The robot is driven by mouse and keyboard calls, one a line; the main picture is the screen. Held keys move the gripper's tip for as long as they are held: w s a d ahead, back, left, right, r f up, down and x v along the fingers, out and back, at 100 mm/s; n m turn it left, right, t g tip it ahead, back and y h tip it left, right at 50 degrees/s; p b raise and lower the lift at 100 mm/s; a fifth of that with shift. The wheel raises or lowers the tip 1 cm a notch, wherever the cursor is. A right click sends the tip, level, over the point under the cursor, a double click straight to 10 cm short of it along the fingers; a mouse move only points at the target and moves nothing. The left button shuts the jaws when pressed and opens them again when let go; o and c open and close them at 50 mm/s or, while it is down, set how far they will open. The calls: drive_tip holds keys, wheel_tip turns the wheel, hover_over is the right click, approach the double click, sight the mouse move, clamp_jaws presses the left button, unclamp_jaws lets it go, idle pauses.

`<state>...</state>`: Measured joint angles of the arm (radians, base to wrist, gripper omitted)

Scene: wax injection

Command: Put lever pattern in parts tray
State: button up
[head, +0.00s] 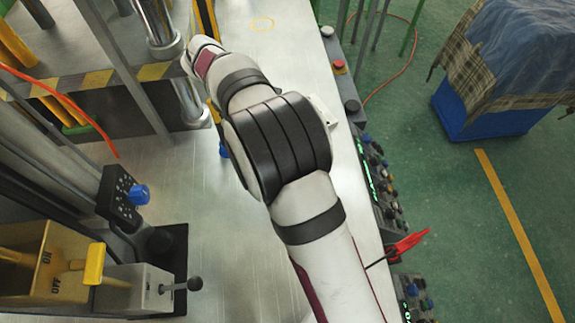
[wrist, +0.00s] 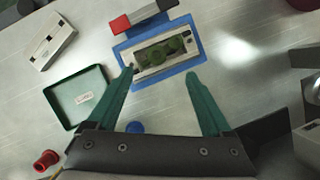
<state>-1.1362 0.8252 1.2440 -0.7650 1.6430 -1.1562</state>
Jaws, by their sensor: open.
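In the wrist view my gripper (wrist: 160,73) is open, with its two green fingers spread and nothing between them. Just beyond the fingertips, a metal mold half (wrist: 140,70) lies on a blue base (wrist: 197,56). Dark green rounded shapes (wrist: 160,52) sit in its cavity; they may be the lever pattern, but I cannot tell for sure. A shallow green tray (wrist: 68,82) with a white label lies left of the fingers, empty apart from the label; it looks like the parts tray. In the head view my arm hides the gripper, mold and tray.
A red and grey block (wrist: 146,14) stands at the mold's far edge. A pale block (wrist: 46,42) lies at the upper left, and a red knob (wrist: 46,160) at the lower left. In the head view, machine posts (head: 158,30) and a black-knobbed lever (head: 190,285) flank the metal table.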

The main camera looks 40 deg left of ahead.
drive_tip(key=x, duration=0.6)
drive_tip(key=shift+w+d, duration=0.25)
drive_tip(key=shift+d, duration=0.2)
clamp_jaws()
